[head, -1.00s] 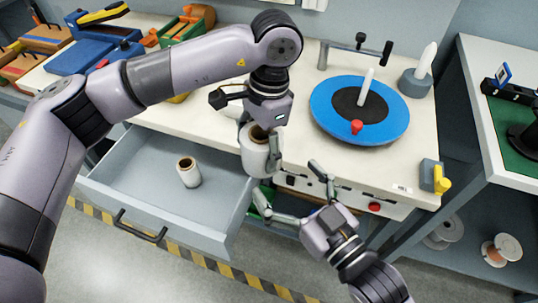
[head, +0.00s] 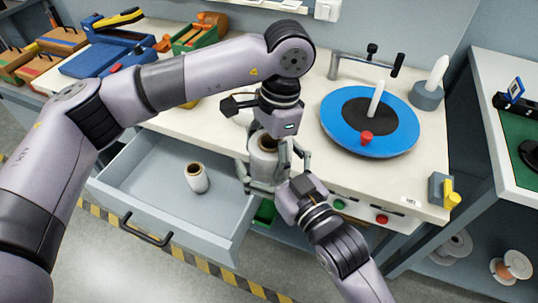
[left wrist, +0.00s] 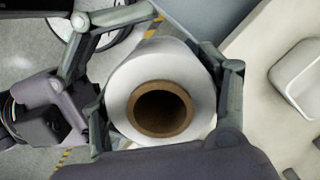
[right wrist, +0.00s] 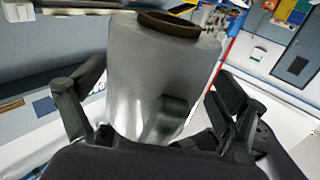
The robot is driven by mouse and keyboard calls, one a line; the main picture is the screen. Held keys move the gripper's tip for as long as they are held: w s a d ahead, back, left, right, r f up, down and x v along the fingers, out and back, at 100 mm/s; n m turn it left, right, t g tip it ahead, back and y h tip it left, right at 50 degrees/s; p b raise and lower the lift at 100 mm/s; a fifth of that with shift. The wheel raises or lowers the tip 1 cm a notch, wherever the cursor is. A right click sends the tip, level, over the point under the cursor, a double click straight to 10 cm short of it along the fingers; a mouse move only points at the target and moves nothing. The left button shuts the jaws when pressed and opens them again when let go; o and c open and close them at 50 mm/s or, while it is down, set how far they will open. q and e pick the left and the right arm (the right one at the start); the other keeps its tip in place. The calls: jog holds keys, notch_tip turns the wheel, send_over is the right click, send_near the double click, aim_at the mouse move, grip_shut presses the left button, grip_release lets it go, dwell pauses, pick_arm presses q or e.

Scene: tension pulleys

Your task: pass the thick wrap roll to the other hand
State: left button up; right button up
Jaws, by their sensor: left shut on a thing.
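The thick wrap roll (head: 262,163), white with a brown core, is held upright in front of the worktop's front edge, by the open drawer. My left gripper (head: 268,146) is shut on it from above; in the left wrist view the fingers flank the roll (left wrist: 125,85) on both sides. My right gripper (head: 272,172) is open and reaches in from the lower right, its fingers either side of the roll's lower part. In the right wrist view the roll (right wrist: 160,80) stands between these fingers, with small gaps showing beside it.
A thinner wrap roll (head: 197,180) stands in the open grey drawer (head: 160,212). A blue turntable (head: 340,130) with a white post and red knob is on the worktop (head: 440,190) to the right. A yellow-handled block (head: 440,192) sits at the worktop's right corner.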

pick_arm(q)
jog(key=shift+d, duration=0.15)
pick_arm(e)
jog(key=shift+s+a, duration=0.1)
jog(key=shift+a, duration=0.05)
jog(key=c, duration=1.5)
pick_arm(q)
jog(key=o, duration=1.2)
jog(key=shift+c, duration=0.2)
pick_arm(e)
jog(key=shift+r, duration=0.15)
pick_arm(q)
jog(key=o, duration=0.4)
